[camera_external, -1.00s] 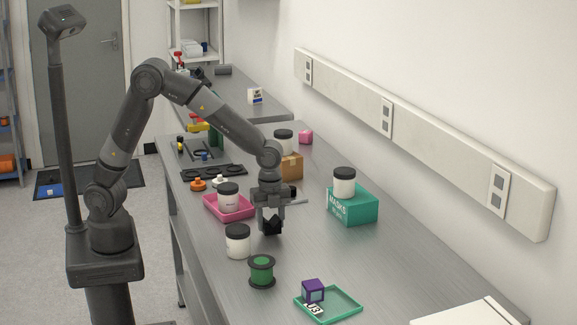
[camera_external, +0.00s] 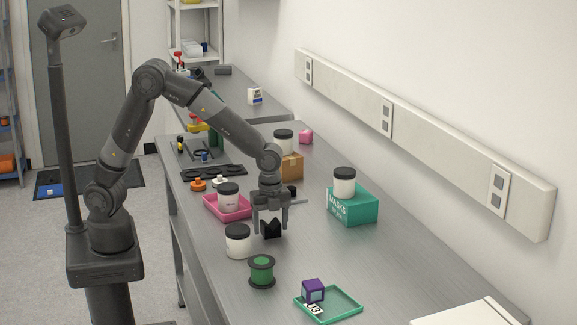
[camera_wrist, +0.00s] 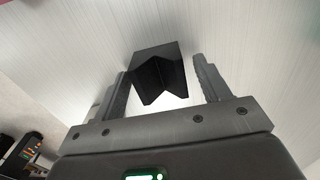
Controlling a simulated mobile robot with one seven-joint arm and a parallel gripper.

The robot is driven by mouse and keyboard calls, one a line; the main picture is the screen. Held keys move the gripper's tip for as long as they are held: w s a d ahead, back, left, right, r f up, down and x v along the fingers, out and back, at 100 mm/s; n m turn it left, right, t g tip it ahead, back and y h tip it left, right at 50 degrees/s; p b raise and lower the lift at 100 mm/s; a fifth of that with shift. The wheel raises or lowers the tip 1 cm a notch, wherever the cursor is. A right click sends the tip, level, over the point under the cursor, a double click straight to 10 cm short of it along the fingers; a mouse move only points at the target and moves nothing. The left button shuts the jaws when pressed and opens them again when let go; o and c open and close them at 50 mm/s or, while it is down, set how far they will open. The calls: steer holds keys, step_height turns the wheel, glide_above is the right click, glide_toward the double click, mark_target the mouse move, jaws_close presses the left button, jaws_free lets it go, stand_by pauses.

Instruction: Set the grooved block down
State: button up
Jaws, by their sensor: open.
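The grooved block (camera_wrist: 158,70) is black with a V-shaped groove and sits between the two fingers of my gripper (camera_wrist: 161,82) in the wrist view. In the external view the dark block (camera_external: 271,230) is at the bench top, below and between the fingers of my gripper (camera_external: 270,222). It appears to rest on the metal bench (camera_external: 390,255). The fingers hide part of it.
A white jar (camera_external: 237,243) stands close left of the gripper, with a green spool (camera_external: 262,271) in front. A pink tray (camera_external: 215,207) with a jar is behind left. A teal box (camera_external: 362,208) bearing a jar stands right. A green tray (camera_external: 349,313) lies at the front.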

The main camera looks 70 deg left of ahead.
mark_target(271, 227)
step_height(271, 227, up, 12)
steer(key=f, duration=0.1)
steer(key=s+a+r+n+t, duration=0.1)
steer(key=s+a+r+n, duration=0.3)
steer(key=a+r, duration=0.25)
steer(key=s+a+n+t, duration=0.4)
steer(key=s+a+n, duration=1)
steer(key=s, duration=0.5)
steer(key=shift+s+a+r+t, duration=0.3)
steer(key=shift+s+a, duration=0.05)
steer(key=shift+a, duration=0.7)
